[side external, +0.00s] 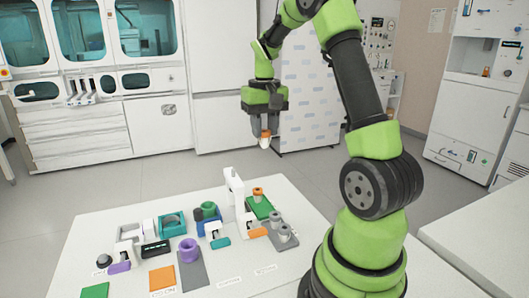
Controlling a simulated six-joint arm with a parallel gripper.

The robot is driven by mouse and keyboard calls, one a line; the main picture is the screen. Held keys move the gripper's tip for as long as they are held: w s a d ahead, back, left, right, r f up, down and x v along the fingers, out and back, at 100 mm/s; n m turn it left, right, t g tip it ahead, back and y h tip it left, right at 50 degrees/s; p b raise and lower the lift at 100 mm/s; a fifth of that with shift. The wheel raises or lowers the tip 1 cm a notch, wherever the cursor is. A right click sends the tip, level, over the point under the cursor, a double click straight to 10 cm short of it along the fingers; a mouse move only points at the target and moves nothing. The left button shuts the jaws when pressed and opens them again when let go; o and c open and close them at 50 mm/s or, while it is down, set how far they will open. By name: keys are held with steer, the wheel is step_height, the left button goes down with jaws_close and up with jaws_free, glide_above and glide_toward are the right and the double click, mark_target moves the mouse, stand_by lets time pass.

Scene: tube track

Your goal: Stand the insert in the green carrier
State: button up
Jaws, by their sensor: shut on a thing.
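My gripper (265,130) is high above the back of the white table, pointing down. It is shut on a small insert (264,143), orange above and whitish below, held roughly upright in the air. A green round holder (208,209) stands on the table below and to the left, with purple showing by it; I take it for the green carrier, though a flat green block (260,207) is also there. The details inside the holder are too small to tell.
The white table (130,220) bears a teal holder (172,224), a purple cylinder on a grey plate (189,249), an orange mat (162,279), a green mat (95,290) and grey cylinders (284,234). A white upright post (234,188) rises beside the green block. The air around my gripper is clear.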

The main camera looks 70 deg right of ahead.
steer(key=w+a, duration=0.9)
steer(key=w, duration=0.4)
steer(key=shift+s+d+f, duration=0.1)
steer(key=shift+s+f, duration=0.05)
steer(key=shift+f, duration=2.6)
steer(key=shift+s+d+f, duration=0.1)
steer(key=shift+d+f, duration=0.05)
steer(key=shift+f, duration=2.55)
steer(key=shift+s+d+f, duration=0.1)
steer(key=shift+s+f, duration=0.05)
steer(key=shift+f, duration=2.6)
steer(key=shift+f, duration=0.1)
steer(key=o, duration=0.8)
steer(key=shift+o, duration=0.2)
